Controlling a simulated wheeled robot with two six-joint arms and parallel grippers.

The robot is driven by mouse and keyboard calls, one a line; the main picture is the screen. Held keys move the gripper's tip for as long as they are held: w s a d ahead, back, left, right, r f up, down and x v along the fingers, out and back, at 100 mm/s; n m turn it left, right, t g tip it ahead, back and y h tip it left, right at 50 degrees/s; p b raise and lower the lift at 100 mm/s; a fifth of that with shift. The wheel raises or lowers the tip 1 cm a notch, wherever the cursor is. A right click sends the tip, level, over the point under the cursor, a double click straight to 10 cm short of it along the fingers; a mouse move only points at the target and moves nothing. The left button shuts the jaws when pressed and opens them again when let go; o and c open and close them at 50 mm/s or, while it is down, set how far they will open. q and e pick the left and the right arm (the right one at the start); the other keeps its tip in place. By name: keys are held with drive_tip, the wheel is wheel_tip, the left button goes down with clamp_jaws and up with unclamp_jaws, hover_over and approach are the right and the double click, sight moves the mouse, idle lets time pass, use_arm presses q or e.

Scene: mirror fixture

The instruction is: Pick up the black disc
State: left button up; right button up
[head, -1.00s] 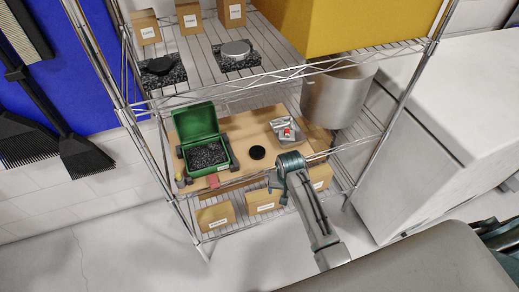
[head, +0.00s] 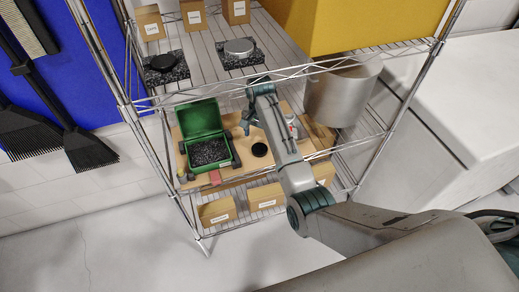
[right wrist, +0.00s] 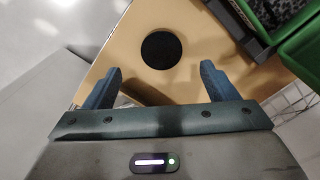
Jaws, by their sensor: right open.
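The black disc (head: 260,149) lies flat on a tan board (head: 236,177) on the middle shelf, just right of a green box. In the right wrist view the disc (right wrist: 161,50) sits ahead of my right gripper (right wrist: 161,84), roughly centred between its two blue fingers and apart from them. The fingers are spread and empty. In the head view my right gripper (head: 246,124) is above the board, a little up and left of the disc. My left gripper is not in view.
The open green box (head: 228,153) of dark granules stands left of the disc. A metal pot (head: 338,97) is at the right of the shelf. The wire rack's upper shelf (head: 205,78) holds two stone slabs with discs. Cardboard boxes (head: 217,212) stand below.

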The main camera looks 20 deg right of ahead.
sight(260, 148)
drive_tip(key=shift+f+p, duration=0.3)
drive_tip(key=shift+f, duration=0.65)
drive_tip(key=shift+w+f+p, duration=0.1)
drive_tip(key=shift+f+p, duration=0.4)
drive_tip(key=shift+f, duration=1.8)
drive_tip(key=c, duration=1.1)
